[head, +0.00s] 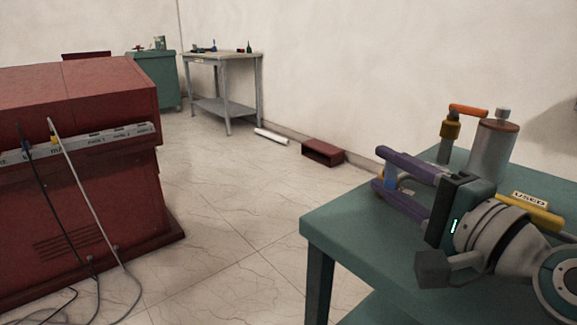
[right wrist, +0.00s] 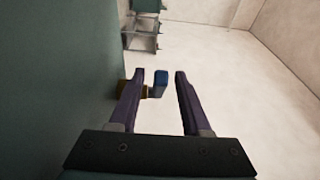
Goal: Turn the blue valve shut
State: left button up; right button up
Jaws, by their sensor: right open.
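The blue valve handle (head: 390,183) shows between the purple fingers of my right gripper (head: 378,169) in the head view, at the green table's left part. In the right wrist view the blue handle (right wrist: 161,80) stands between the two open fingers (right wrist: 158,74), nearer the left one, with its brass body (right wrist: 150,92) partly behind that finger. The fingers are apart, with a gap visible beside the handle; whether the left finger touches the valve I cannot tell. My left gripper is not in view.
The green table (head: 335,222) also holds a grey cylinder (head: 493,150), an orange-handled brass valve (head: 450,128) and a yellow item labelled USED (head: 530,213). A red cabinet (head: 80,190) with cables stands left.

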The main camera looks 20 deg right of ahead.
jog(key=s, duration=0.8)
jog(key=shift+s+f, duration=0.1)
jog(key=shift+s, duration=0.9)
jog(key=shift+c, duration=0.3)
